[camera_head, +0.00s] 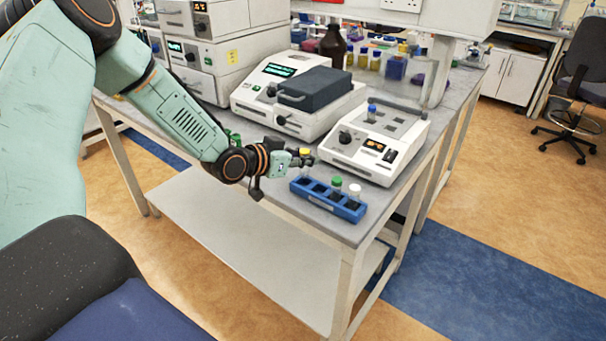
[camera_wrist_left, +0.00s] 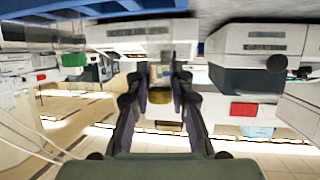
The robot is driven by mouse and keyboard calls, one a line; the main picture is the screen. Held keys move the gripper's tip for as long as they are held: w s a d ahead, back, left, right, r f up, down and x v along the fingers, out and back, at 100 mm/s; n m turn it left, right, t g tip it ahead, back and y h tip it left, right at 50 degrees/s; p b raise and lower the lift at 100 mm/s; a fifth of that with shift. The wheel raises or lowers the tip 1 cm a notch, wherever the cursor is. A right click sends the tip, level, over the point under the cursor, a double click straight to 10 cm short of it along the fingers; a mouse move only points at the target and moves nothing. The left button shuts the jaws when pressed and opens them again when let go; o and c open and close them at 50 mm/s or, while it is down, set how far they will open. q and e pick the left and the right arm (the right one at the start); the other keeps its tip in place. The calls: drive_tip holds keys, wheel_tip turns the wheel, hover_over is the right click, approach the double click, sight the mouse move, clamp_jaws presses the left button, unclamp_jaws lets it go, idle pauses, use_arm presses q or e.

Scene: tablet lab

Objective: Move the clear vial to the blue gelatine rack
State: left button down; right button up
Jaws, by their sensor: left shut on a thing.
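My left gripper (camera_head: 303,158) reaches in over the bench's near edge, just above and behind the left end of the blue rack. It is shut on a small vial with a yellow cap (camera_head: 305,152). In the left wrist view the vial (camera_wrist_left: 160,76) shows between the two fingers (camera_wrist_left: 160,92), clear-looking with its yellow cap. The blue gelatine rack (camera_head: 322,203) lies along the bench's front edge. A green-capped vial (camera_head: 336,183) and a white-capped vial (camera_head: 354,191) stand in its right part; dark open slots show at its left. My right gripper is not in view.
A white heating device (camera_head: 376,143) with a blue-capped vial (camera_head: 371,113) stands behind the rack. A larger white device (camera_head: 295,95) with a dark lid is to its left. Something green (camera_head: 235,138) shows behind my arm. Bottles stand at the back.

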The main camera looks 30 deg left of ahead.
sight(302, 170)
use_arm(q)
drive_tip(key=shift+s+f+b, duration=0.15)
drive_tip(key=shift+f, duration=0.5)
drive_tip(key=shift+s+f+b, duration=0.15)
drive_tip(key=shift+f, duration=0.75)
drive_tip(key=shift+w+d+f, duration=0.1)
drive_tip(key=shift+w+d, duration=0.1)
drive_tip(key=shift+a+f, duration=0.1)
drive_tip(key=shift+a, duration=0.1)
drive_tip(key=shift+s+f, duration=0.1)
drive_tip(key=c, duration=1.4)
unclamp_jaws()
drive_tip(key=shift+s, duration=0.1)
drive_tip(key=shift+o, duration=1.1)
drive_tip(key=shift+d, duration=0.2)
drive_tip(key=shift+w, duration=0.2)
drive_tip(key=shift+a, duration=0.15)
